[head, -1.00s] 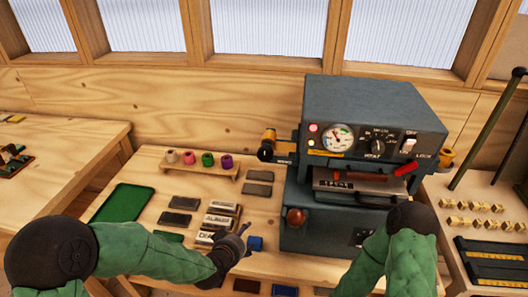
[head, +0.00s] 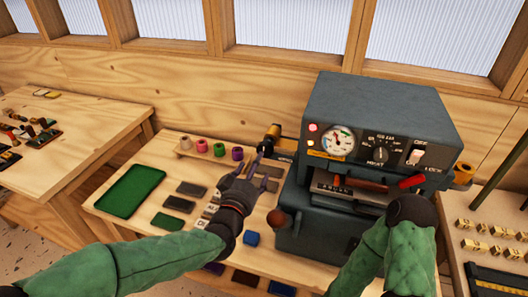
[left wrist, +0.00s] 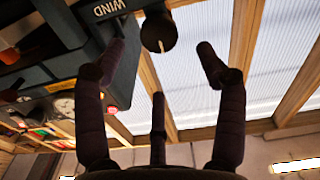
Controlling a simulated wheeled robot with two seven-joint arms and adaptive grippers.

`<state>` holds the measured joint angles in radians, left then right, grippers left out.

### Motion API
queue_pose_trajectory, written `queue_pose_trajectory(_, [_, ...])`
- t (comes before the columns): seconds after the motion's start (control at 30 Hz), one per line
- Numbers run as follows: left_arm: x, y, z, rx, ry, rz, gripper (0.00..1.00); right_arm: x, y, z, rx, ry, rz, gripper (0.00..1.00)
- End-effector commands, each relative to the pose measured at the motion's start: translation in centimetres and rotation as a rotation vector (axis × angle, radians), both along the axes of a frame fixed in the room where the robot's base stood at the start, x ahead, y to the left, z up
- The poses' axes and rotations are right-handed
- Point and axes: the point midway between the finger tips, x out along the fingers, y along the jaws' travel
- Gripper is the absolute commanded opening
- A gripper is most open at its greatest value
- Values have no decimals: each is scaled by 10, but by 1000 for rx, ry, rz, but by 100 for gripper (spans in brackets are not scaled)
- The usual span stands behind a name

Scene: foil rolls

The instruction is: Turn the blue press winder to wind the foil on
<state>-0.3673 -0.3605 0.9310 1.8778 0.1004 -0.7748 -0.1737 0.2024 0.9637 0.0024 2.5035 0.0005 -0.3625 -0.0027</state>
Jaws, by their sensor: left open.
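The blue-grey press (head: 375,105) stands at the right of the table. Its winder, a dark round knob (head: 265,147) beside a gold foil roll (head: 273,132), juts from the press's left side. In the left wrist view the dark knob (left wrist: 158,32) is at the top, beside the white word WIND. My left gripper (head: 250,168) is open and empty, just in front of and below the knob. In the left wrist view my open left gripper (left wrist: 164,55) has its fingertips spread either side of the knob, apart from it. My right arm bends in front of the press; its gripper is out of view.
A rack of coloured foil rolls (head: 219,150) stands left of the winder.

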Motion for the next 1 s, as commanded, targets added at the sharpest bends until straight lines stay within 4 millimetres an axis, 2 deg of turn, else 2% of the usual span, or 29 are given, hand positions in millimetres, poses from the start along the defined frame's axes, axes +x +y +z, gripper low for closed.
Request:
queue_pose_trajectory(0.3, [49,-16,-3,1,2,0,71,0,0,-10,0,0,0,0])
queue_pose_trajectory(0.5, [70,-22,-1,1,2,0,71,0,0,-14,0,0,0,0])
queue_pose_trajectory(0.7, [78,-25,-1,0,1,1,71,0,0,-15,0,0,0,0])
queue_pose_trajectory(0.97, [78,-25,0,0,1,0,71,0,0,-15,0,0,0,0])
queue_pose_trajectory(1.0, [78,-25,-1,0,1,0,63,0,0,-15,0,0,0,0])
